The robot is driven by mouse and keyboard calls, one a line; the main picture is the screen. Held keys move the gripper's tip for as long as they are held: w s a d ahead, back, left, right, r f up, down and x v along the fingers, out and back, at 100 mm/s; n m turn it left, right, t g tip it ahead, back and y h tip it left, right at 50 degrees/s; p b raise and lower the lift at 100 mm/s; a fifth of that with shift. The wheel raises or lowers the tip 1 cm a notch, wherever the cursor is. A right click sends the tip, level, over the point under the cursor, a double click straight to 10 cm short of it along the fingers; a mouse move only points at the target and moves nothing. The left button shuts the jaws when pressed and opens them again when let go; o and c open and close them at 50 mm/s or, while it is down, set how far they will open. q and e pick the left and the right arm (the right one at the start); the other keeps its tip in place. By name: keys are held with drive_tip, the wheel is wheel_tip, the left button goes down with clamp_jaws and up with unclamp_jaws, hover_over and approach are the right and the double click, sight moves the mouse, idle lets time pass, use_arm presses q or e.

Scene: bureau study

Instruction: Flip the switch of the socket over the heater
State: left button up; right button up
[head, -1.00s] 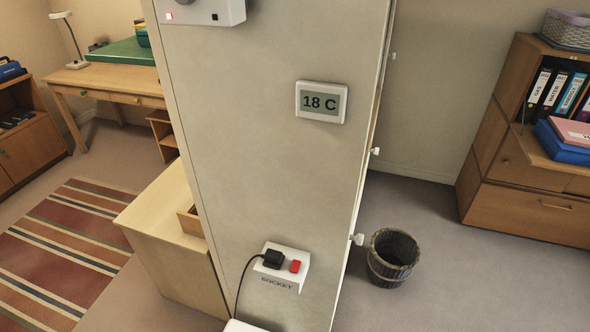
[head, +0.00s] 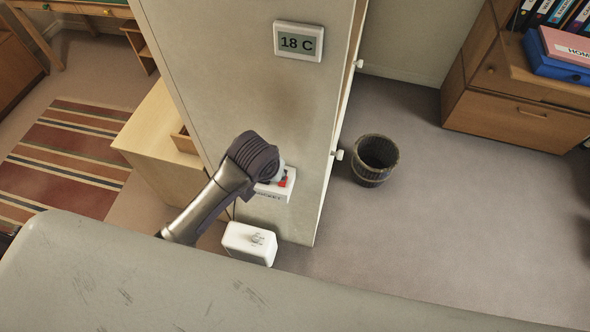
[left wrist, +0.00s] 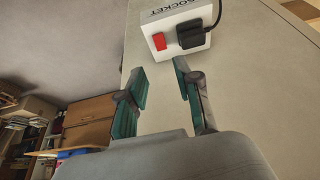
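The white socket box (head: 272,194) is on the pale wall panel, partly hidden behind my left arm in the head view. The white heater (head: 250,243) is below the socket. My left gripper (left wrist: 158,77) is open and empty, fingers pointing toward the socket; contact cannot be told. Its fingertips are mostly hidden in the head view. My right gripper is not in view.
A thermostat reading 18 C (head: 298,41) is higher on the panel. A waste basket (head: 375,160) stands on the floor to the right. A wooden cabinet (head: 515,105) is at the right, a desk-like unit (head: 160,135) at the left. Floor between basket and cabinet is clear.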

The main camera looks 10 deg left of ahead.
sight(282, 183)
use_arm(q)
drive_tip(key=x, duration=1.3)
drive_tip(key=shift+w+p, duration=0.15)
drive_tip(key=shift+p, duration=0.2)
